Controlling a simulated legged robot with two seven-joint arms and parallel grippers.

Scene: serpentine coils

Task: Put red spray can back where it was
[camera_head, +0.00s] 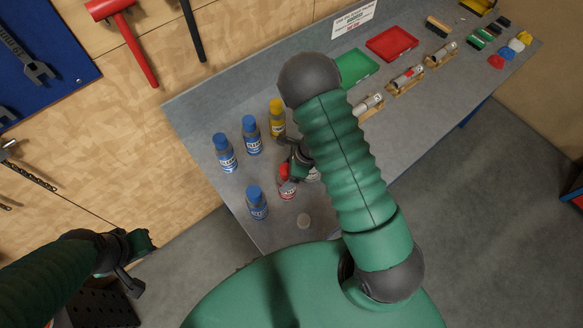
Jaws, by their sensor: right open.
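The red spray can (288,190) stands on the grey workbench (229,195), near the front left end. Its red cap shows, but its upper right side is partly hidden by my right gripper. My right gripper (289,160) is open right at the can; whether it touches the can I cannot tell. My green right arm crosses the bench and hides what lies under it. My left gripper (132,270) is off the bench at the lower left, away from the cans; its jaws are too unclear to read.
Blue-capped cans (257,204) stand left of the red can, two of them further back. A yellow can (277,119) stands behind. Green (358,67) and red (392,43) trays lie at the back, with cylinders on stands nearby.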

